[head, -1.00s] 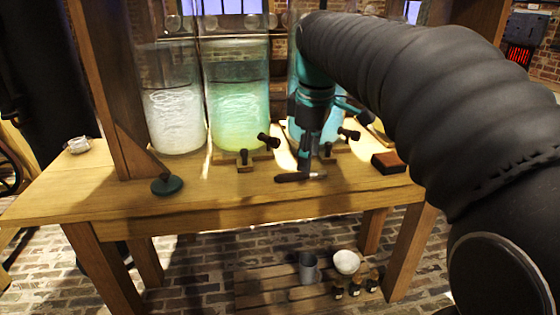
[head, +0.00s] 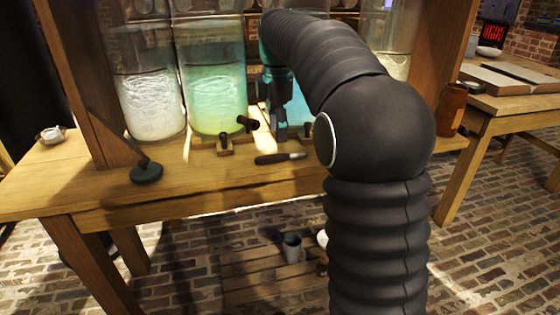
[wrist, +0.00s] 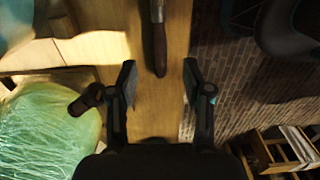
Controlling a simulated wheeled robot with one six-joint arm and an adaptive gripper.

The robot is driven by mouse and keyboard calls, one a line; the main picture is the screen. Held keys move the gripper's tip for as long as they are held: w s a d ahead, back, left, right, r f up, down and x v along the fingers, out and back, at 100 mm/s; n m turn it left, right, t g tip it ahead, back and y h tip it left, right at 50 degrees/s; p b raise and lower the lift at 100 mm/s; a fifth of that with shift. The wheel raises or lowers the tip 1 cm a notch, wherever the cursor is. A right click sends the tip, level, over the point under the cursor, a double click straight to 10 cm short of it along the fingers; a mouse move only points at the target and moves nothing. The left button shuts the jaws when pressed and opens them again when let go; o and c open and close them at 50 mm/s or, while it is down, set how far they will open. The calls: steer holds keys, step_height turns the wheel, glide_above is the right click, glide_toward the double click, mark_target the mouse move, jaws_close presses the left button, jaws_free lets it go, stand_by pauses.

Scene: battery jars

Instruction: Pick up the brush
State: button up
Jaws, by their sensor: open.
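A slim tool with a dark handle (head: 280,158) lies near the front edge of the wooden table; I cannot tell for sure that it is the brush. In the wrist view its dark brown handle (wrist: 159,48) points toward my gripper, with a greyer part running out of the top of the picture. My gripper (wrist: 160,86) is open and empty, its fingers on either side of the handle's line, with the handle end just beyond them. In the head view my gripper (head: 281,130) hangs just behind the tool, partly hidden by my arm.
Glass jars with white (head: 150,105) and green (head: 215,100) contents stand behind, with small dark clamps (head: 247,123) before them. A dark green round base (head: 146,173) is left on the table.

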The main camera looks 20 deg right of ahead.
mark_target(277, 155)
steer(key=shift+a+f+b, duration=0.15)
steer(key=shift+f+b, duration=0.35)
steer(key=shift+f, duration=3.05)
jaws_close()
